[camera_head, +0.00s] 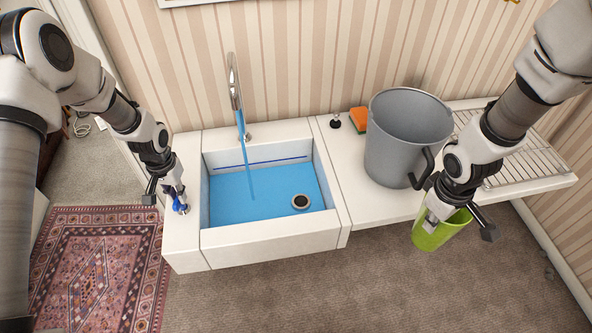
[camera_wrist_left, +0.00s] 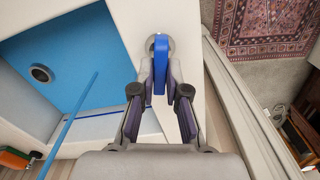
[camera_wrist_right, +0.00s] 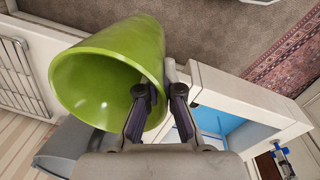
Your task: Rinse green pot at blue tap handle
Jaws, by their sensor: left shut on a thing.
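The blue tap handle (camera_head: 181,208) is on the counter left of the sink; it also shows in the left wrist view (camera_wrist_left: 160,62). My left gripper (camera_head: 175,198) is shut on it, with a finger on either side. Water (camera_head: 248,170) runs from the metal spout (camera_head: 234,85) into the sink (camera_head: 265,240). The green pot (camera_head: 437,236) hangs in the air in front of the counter, right of the sink. My right gripper (camera_wrist_right: 168,75) is shut on its rim, one finger inside and one outside. The pot's open mouth and inner wall (camera_wrist_right: 95,80) show in the right wrist view.
A large grey bucket (camera_head: 395,150) stands on the counter right of the sink, close to my right arm. An orange and green sponge (camera_head: 358,118) and a small black knob (camera_head: 335,122) are behind. A wire rack (camera_head: 525,163) lies at the right. A drain (camera_head: 301,202) is in the basin.

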